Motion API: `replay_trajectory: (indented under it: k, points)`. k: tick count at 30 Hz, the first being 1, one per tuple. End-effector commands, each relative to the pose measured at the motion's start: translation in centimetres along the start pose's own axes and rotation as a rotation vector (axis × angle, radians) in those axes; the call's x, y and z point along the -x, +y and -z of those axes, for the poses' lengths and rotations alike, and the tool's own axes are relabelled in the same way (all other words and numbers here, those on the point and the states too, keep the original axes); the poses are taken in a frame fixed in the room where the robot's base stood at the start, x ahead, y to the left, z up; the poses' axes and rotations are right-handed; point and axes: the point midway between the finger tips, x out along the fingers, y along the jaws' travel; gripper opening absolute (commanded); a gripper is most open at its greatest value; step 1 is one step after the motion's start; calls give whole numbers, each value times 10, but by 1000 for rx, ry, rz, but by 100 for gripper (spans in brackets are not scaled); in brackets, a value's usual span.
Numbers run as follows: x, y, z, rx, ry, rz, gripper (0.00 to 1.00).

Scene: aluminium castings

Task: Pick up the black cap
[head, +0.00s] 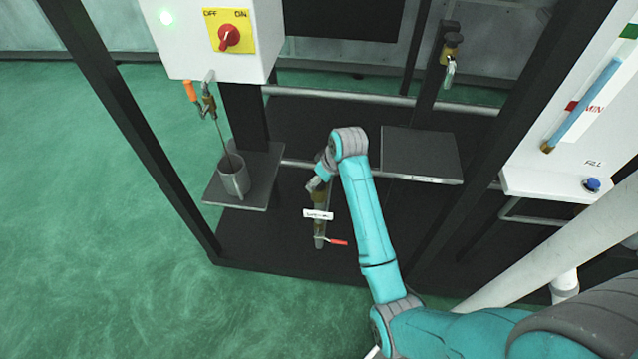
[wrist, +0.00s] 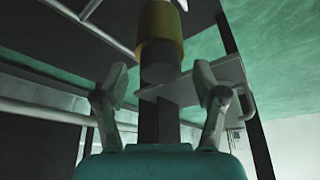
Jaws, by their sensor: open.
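The black cap (wrist: 160,68) shows in the wrist view as a dark grey cylinder on the end of a brass fitting (wrist: 160,27). It is between and slightly beyond my open fingers (wrist: 163,92), with a visible gap on each side; I cannot tell whether it lies within their reach. In the head view my gripper (head: 315,184) is at the top of the brass fitting (head: 320,198), above a white label and a red-handled valve (head: 338,241). The cap there is hidden or too small to make out.
A grey plate (head: 240,178) with a metal cup (head: 234,178) stands to the left, an empty plate (head: 420,153) to the right. A horizontal pipe (head: 300,163) runs behind my gripper. Dark frame posts (head: 140,130) and a switch box (head: 210,40) bound the space.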

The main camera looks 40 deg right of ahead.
Motion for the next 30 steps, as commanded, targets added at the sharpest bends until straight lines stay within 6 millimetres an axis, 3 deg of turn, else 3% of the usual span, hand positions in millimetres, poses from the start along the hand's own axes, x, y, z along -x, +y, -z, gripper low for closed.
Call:
replay_trajectory:
  k: [3, 9, 10, 22, 30]
  points:
    - [0, 0, 0, 0, 0, 0, 71]
    - [0, 0, 0, 0, 0, 0, 21]
    - [0, 0, 0, 0, 0, 0, 17]
    - [7, 0, 3, 0, 2, -1, 17]
    - [50, 1, 22, 2, 4, -2, 17]
